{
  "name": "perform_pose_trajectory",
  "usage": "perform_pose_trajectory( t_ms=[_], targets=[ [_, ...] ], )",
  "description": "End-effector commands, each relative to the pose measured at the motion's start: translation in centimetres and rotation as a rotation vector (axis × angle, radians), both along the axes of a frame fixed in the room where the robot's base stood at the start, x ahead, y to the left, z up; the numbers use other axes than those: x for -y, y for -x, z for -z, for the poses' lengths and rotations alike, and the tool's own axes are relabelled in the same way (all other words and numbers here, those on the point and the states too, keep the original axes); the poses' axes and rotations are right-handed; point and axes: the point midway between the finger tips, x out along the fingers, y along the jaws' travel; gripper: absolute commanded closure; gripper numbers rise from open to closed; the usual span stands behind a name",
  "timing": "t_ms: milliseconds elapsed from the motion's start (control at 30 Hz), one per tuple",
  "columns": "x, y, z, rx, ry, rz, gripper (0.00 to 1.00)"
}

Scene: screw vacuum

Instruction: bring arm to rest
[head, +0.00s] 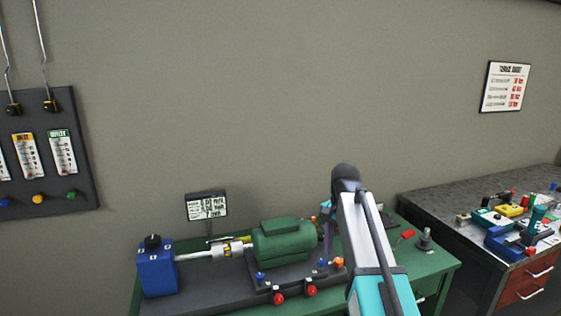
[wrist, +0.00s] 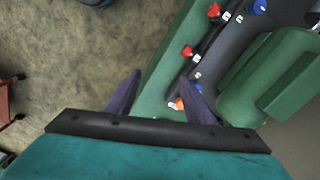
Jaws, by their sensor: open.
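My arm reaches up from the bottom of the head view, over the right part of the green bench (head: 437,266). Its white and teal links hide part of the bench. My gripper shows in the wrist view (wrist: 155,95) with two dark purple fingers spread apart and nothing between them. The fingers are above the edge of the green bench, beside the green motor (wrist: 272,75). In the head view the motor (head: 283,240) sits on a dark base plate, left of my arm.
A blue box (head: 156,268) joins the motor by a shaft. Red knobs (head: 279,298) stick out at the plate's front. A small display (head: 206,207) stands behind. A second bench (head: 440,200) at right holds several tools.

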Motion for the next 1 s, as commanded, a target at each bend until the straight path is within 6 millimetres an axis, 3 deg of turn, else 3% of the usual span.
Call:
perform_pose_trajectory(
  t_ms=[133, 567, 767, 1000],
  targets=[
    [0.0, 0.0, 0.2, -0.004, 0.0, -0.001, 0.51],
    [-0.2, 0.5, 4.3, -0.065, 0.0, -0.002, 0.51],
    [-0.2, 1.2, 7.6, -0.113, 0.0, -0.003, 0.51],
    [-0.3, 3.6, 14.0, -0.21, -0.001, -0.003, 0.51]
  ],
)
